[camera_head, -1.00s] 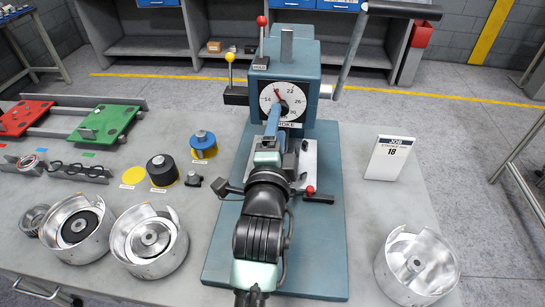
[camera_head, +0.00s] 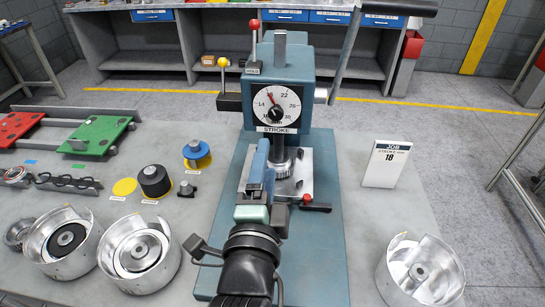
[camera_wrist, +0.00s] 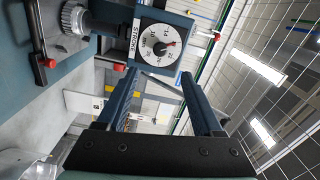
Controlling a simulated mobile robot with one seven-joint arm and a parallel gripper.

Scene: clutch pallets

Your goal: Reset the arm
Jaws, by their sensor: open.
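My gripper (camera_head: 260,165) is in front of the blue-grey press (camera_head: 283,90), over its base plate (camera_head: 318,240). In the wrist view its two long fingers (camera_wrist: 160,95) stand apart with nothing between them. The press has a white round dial (camera_head: 275,106) marked STROKE with a red needle, which also shows in the wrist view (camera_wrist: 160,45). A steel ram (camera_head: 283,165) under the head is partly hidden behind my gripper. A small lever with a red knob (camera_head: 307,199) sits at the plate's right side.
A metal cup (camera_head: 425,272) is at front right, two more (camera_head: 62,242) (camera_head: 140,250) at front left. Black and blue-yellow parts (camera_head: 155,180) (camera_head: 196,154), a green pallet (camera_head: 95,136) and a red one (camera_head: 15,126) lie left.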

